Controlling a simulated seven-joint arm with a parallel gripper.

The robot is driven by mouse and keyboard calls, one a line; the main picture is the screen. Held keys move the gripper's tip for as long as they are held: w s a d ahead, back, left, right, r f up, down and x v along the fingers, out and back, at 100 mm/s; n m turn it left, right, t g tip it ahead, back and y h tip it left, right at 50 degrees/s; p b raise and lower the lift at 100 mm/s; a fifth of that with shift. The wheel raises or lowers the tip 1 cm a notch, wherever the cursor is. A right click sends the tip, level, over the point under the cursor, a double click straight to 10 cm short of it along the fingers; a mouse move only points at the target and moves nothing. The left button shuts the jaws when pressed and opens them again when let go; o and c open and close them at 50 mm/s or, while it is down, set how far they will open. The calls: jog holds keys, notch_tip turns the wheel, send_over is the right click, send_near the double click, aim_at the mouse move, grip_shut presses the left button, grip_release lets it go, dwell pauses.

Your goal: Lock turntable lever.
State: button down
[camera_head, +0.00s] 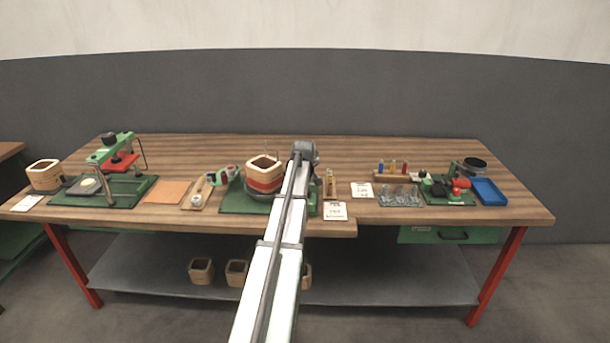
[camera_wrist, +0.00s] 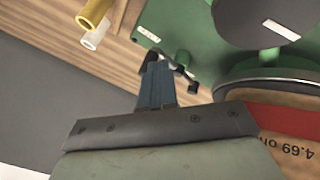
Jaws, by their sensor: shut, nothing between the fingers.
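In the wrist view, my gripper (camera_wrist: 157,72) is shut and empty, its narrow blue-grey fingers together. A small dark lever (camera_wrist: 183,72) shows just past the fingertips, beside a green post and the green base (camera_wrist: 178,20). The fingers overlap part of it, and I cannot tell whether they touch. In the head view, the coil (camera_head: 264,171) sits on the green base (camera_head: 235,203) at the bench's middle; my arm hides the lever and fingers.
Yellow and white cylinders (camera_wrist: 95,32) lie near the gripper at the upper left of the wrist view. In the head view, a green and red press (camera_head: 112,160) stands left and a blue tray (camera_head: 488,191) right. The bench's back strip is clear.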

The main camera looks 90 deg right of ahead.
jog(key=shift+s+d, duration=0.1)
jog(key=n+t, duration=0.1)
jog(key=s+d+n+t, duration=0.1)
jog(key=n, duration=0.2)
jog(key=shift+s+d+t, duration=0.25)
jog(key=shift+d+t, duration=0.15)
jog(key=n, duration=0.1)
jog(key=d+n+t+y, duration=0.1)
jog(key=n+t, duration=0.1)
jog(key=n, duration=0.1)
jog(key=shift+s+d+y, duration=0.2)
jog(key=shift+d+y, duration=0.1)
jog(key=shift+d, duration=0.3)
jog(key=shift+a, duration=0.1)
jog(key=a, duration=0.4)
jog(key=shift+s+a+r, duration=0.1)
jog(key=shift+s+a, duration=0.15)
jog(key=shift+a, duration=0.1)
jog(key=d+v, duration=0.1)
jog(key=v, duration=0.8)
jog(key=shift+s+a+r, duration=0.2)
jog(key=shift+s+r, duration=0.15)
